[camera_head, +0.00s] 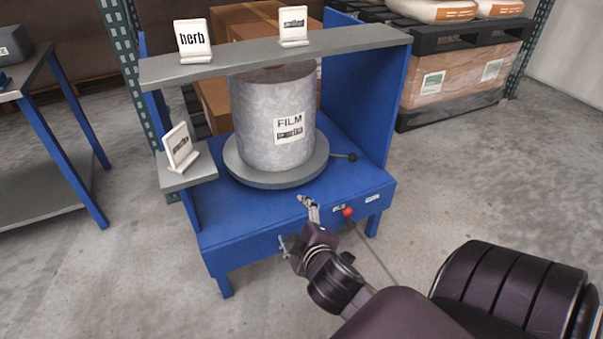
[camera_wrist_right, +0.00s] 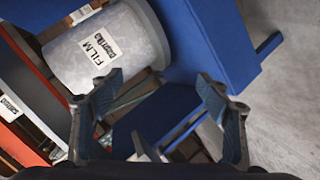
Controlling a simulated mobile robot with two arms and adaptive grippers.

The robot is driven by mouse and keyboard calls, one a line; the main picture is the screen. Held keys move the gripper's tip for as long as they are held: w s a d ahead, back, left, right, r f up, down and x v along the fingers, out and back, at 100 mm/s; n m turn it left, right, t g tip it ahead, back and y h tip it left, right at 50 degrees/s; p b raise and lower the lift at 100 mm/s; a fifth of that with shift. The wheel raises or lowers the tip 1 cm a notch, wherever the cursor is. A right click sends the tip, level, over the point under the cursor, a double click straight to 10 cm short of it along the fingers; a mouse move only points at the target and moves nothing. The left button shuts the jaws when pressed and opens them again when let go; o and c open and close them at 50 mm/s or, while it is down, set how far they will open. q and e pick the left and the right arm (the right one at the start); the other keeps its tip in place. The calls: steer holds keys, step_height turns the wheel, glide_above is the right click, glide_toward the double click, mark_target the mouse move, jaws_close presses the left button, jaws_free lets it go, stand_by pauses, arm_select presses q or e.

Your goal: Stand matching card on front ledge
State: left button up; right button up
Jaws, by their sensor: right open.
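A white card reading "herb" (camera_head: 194,43) and a second white card (camera_head: 293,27) stand upright on the grey upper shelf (camera_head: 350,39). A third white card (camera_head: 180,147) stands, leaning back, on a small grey ledge (camera_head: 200,170) at the left. The print on the last two is too small to read surely. A grey roll (camera_head: 255,115) labelled "FILM" with a second, unclear word stands on a round plate (camera_head: 245,177). My right gripper (camera_head: 297,222) is open and empty by the blue stand's front edge; its spread fingers show in the wrist view (camera_wrist_right: 160,82). My left gripper is out of view.
The blue stand (camera_head: 235,238) has a red knob (camera_head: 347,212) in front and a dark-tipped lever (camera_head: 345,156) beside the plate. A side panel (camera_head: 360,105) closes its right. Another table (camera_head: 50,190) stands left; a loaded pallet (camera_head: 460,80) stands behind right. Floor around is clear.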

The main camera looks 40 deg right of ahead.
steer(key=s+a+f+m+g+y, duration=0.2)
steer(key=s+a+f+g, duration=0.2)
steer(key=s, duration=0.5)
steer(key=s+a+f+m+g+y, duration=0.2)
steer(key=s+a+f+g+y, duration=0.1)
steer(key=s+a+f, duration=0.4)
steer(key=shift+s+a+f+m+g, duration=0.15)
steer(key=shift+s+a+m+g, duration=0.25)
steer(key=shift+s+a, duration=0.65)
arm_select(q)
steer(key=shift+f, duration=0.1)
arm_select(e)
steer(key=shift+w+a, duration=0.1)
steer(key=shift+w, duration=0.2)
